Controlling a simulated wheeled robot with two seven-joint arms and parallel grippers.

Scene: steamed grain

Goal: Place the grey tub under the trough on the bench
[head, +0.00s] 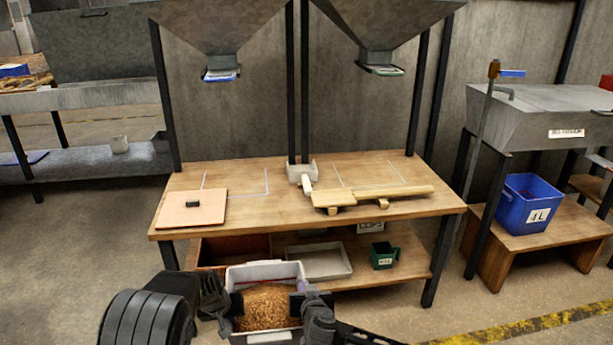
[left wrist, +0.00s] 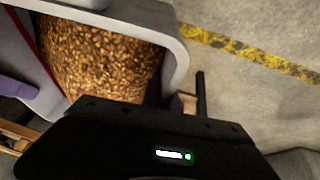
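The grey tub (head: 265,273), filled with golden-brown grain, is held level in front of the bench's near side. It also shows in the left wrist view (left wrist: 177,48), with a red line along its inner wall. My left gripper (head: 236,305) is shut on the tub's left wall, and my right gripper (head: 297,304) on its right wall; their dark pads show inside the rim. The fingertips are partly hidden. The wooden trough (head: 385,192) lies across the right half of the bench top (head: 265,210), next to a small grey block-like fitting (head: 301,173).
Pale outlines mark the bench top beneath two hoppers (head: 215,25). The lower shelf holds a pale tray (head: 320,262) and a green cup (head: 384,256). A blue bin (head: 535,204) stands right.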

